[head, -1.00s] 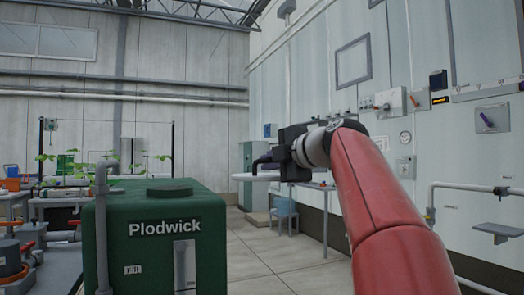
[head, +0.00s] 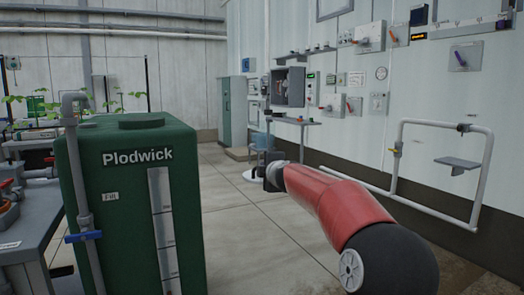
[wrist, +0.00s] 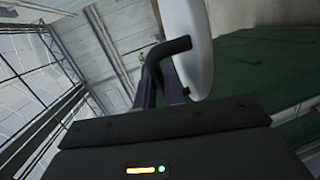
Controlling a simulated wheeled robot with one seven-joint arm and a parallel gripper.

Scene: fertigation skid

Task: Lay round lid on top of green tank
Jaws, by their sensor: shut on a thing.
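The green tank (head: 130,215), labelled Plodwick, stands at the left of the head view with a low round green raised part (head: 141,121) on its flat top. My gripper (head: 264,176) is right of the tank in that view and appears lower than its top. The gripper is shut on the round lid, a white disc (head: 249,175) partly hidden behind it. In the wrist view the lid (wrist: 192,45) shows edge-on, with a dark bent handle (wrist: 166,50) at the two fingers (wrist: 161,88). A green surface, apparently the tank, fills the right of that view.
A grey pipe with a blue valve (head: 83,236) runs up the tank's left front. A grey bench (head: 25,235) stands left of it. Wall pipework (head: 485,170) and a small shelf (head: 458,162) are at right. The floor between tank and wall is open.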

